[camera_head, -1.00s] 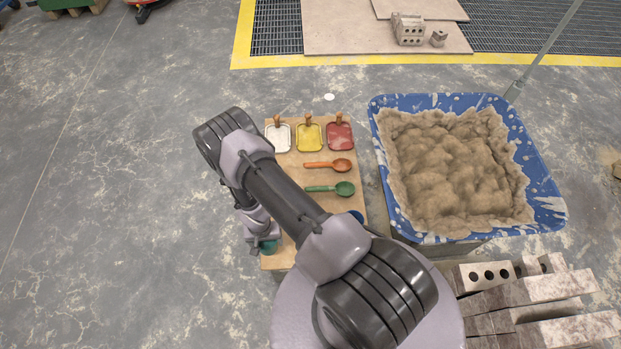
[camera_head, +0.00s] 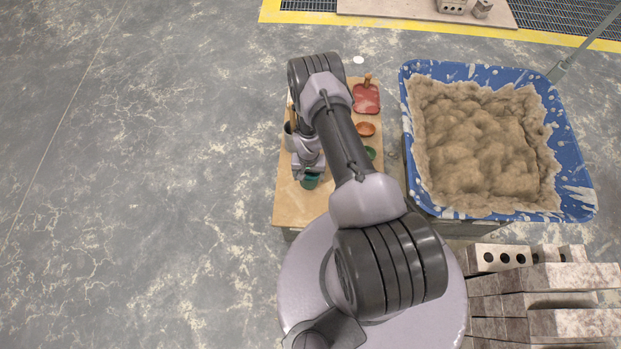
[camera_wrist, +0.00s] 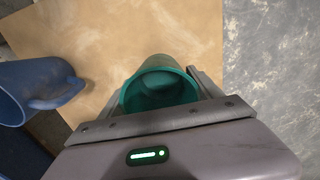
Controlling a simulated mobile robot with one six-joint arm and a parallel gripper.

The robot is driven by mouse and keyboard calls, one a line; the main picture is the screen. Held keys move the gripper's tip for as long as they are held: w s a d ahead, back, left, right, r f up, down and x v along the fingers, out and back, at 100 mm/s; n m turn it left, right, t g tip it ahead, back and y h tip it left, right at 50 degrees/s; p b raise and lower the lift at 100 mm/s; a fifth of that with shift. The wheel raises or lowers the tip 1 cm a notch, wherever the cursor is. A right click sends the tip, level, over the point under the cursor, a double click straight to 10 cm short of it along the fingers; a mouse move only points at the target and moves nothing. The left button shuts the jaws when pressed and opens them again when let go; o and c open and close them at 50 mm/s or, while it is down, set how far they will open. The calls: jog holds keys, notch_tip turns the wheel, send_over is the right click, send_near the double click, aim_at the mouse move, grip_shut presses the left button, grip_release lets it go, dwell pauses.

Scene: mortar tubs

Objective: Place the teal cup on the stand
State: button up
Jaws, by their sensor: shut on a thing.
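The teal cup (camera_head: 310,182) is in my gripper (camera_head: 308,173), at the left front part of the wooden board in the body camera view. In the wrist view the teal cup (camera_wrist: 160,85) sits between the two fingers of my gripper (camera_wrist: 157,90), its open mouth showing. The fingers are shut on it. The wooden board (camera_head: 292,210) shows below the cup; I cannot tell whether the cup touches it. I cannot make out a separate stand in either view; my arm hides part of the board.
A blue cup (camera_wrist: 35,90) with a handle is left of the gripper in the wrist view. A red tray (camera_head: 367,98), an orange spoon (camera_head: 366,129) and a green spoon (camera_head: 370,152) lie on the board. A blue tub (camera_head: 572,150) of mortar and brick stacks (camera_head: 560,278) are right.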

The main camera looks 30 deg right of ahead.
aim_at(310, 178)
jog(key=shift+w+d, duration=0.15)
jog(key=shift+d, duration=0.2)
jog(key=shift+d+f+b, duration=0.2)
jog(key=shift+f+b, duration=0.85)
jog(key=shift+f, duration=0.7)
jog(key=shift+f, duration=0.2)
jog(key=o, duration=1.5)
